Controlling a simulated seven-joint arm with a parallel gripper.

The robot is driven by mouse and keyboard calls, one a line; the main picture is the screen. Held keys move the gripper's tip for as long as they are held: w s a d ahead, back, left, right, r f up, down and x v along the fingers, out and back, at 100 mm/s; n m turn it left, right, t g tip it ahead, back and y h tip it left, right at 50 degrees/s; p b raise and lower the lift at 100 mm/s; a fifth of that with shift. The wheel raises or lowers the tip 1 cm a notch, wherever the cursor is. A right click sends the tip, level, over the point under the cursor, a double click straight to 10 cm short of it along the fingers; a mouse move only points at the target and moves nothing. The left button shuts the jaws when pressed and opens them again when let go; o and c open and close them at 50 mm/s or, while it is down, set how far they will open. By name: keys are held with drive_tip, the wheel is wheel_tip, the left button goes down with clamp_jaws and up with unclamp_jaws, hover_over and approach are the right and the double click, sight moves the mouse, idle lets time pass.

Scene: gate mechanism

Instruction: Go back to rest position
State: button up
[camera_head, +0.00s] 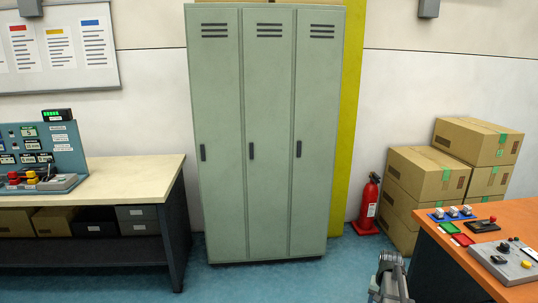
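My gripper (390,270) shows at the bottom edge, right of centre, as a grey mechanical end. It is in front of the left side of the orange-topped table (455,262), apart from the objects on it. Its fingers are too small and dark to tell whether they are open or shut. I see nothing held in it. The rest of the arm is cut off by the lower edge.
A workbench (125,180) with a control panel (40,150) stands left. Lockers (268,130), a fire extinguisher (368,205) and cartons (425,175) line the wall. Blue floor between is clear.

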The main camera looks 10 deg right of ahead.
drive_tip(key=s+a+f+n, duration=0.2)
drive_tip(key=s+a, duration=0.1)
drive_tip(key=a, duration=0.7)
drive_tip(key=s+a+f+n, duration=0.2)
drive_tip(key=s+a+n, duration=0.15)
drive_tip(key=a, duration=0.65)
drive_tip(key=s+a+f+n, duration=0.1)
drive_tip(key=s+a+f, duration=0.25)
drive_tip(key=a, duration=0.65)
drive_tip(key=s+f+g, duration=0.3)
drive_tip(key=s+f, duration=0.7)
drive_tip(key=s, duration=0.5)
drive_tip(key=s+f+g, duration=0.3)
drive_tip(key=s+f, duration=0.6)
drive_tip(key=s, duration=0.6)
drive_tip(key=shift+f+g, duration=0.35)
drive_tip(key=shift+g, duration=0.05)
